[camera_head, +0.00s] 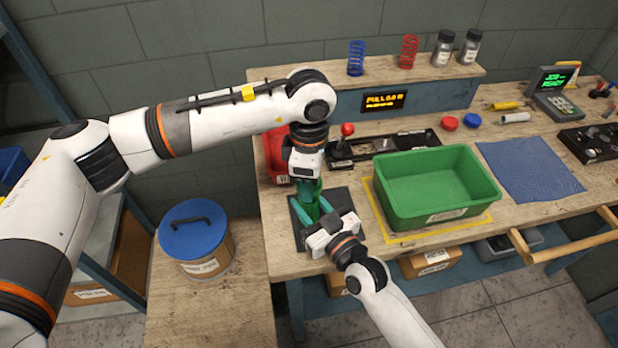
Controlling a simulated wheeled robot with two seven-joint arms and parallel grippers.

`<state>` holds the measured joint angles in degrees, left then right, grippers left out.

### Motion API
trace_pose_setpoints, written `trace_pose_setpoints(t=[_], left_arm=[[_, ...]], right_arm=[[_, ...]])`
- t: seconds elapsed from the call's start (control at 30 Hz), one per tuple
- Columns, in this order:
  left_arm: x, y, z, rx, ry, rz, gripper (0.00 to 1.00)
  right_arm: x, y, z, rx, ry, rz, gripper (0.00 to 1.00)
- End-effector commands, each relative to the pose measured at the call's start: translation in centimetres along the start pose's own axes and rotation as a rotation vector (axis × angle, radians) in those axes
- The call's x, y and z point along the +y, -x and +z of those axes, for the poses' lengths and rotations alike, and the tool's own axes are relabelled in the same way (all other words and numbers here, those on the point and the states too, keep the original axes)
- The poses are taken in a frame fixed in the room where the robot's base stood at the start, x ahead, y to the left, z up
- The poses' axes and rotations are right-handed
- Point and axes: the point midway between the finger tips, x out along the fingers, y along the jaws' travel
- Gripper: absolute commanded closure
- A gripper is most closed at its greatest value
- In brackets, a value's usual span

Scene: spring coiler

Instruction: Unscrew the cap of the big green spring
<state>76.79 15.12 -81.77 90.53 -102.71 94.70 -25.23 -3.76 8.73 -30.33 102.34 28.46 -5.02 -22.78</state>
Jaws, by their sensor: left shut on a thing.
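A small upright green piece (311,207), which looks like the big green spring with its cap, stands over a dark square mat (341,198) at the left end of the bench. My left gripper (306,188) points down from above and is shut on the top of this piece, where the cap would be. My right gripper (318,216) reaches in from the lower right, low beside the same piece. Its teal fingers are partly hidden, and I cannot tell whether they touch it. The grippers hide most of the spring and cap.
A green bin (440,212) on a yellow-edged base stands right of the mat. A red bin (272,158) is behind my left gripper. A red-knobbed lever (347,130) stands behind. A blue cloth (530,170) lies right. Blue (356,58) and red (408,52) springs stand on the shelf.

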Motion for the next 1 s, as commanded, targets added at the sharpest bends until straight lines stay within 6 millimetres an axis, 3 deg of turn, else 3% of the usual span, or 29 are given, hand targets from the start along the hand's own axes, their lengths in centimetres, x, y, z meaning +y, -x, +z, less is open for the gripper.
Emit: trace_pose_setpoints(t=[0.43,0.57,0.8,1.0], left_arm=[[-0.1,4.0,-0.1,0.0,0.006,-0.001,0.81],[-1.0,3.3,-1.0,0.004,0.121,0.0,0.81],[-3.9,0.8,-4.0,0.005,0.57,0.002,0.81],[-4.9,-1.1,-5.1,0.0,0.78,0.002,0.81]], right_arm=[[0.0,0.0,-0.1,0.003,0.001,0.0,1.0],[0.0,0.0,-0.1,0.003,0.001,0.0,1.0],[0.0,0.0,-0.1,0.003,0.0,0.0,1.0],[0.0,0.0,-0.1,0.003,0.0,0.0,1.0]])
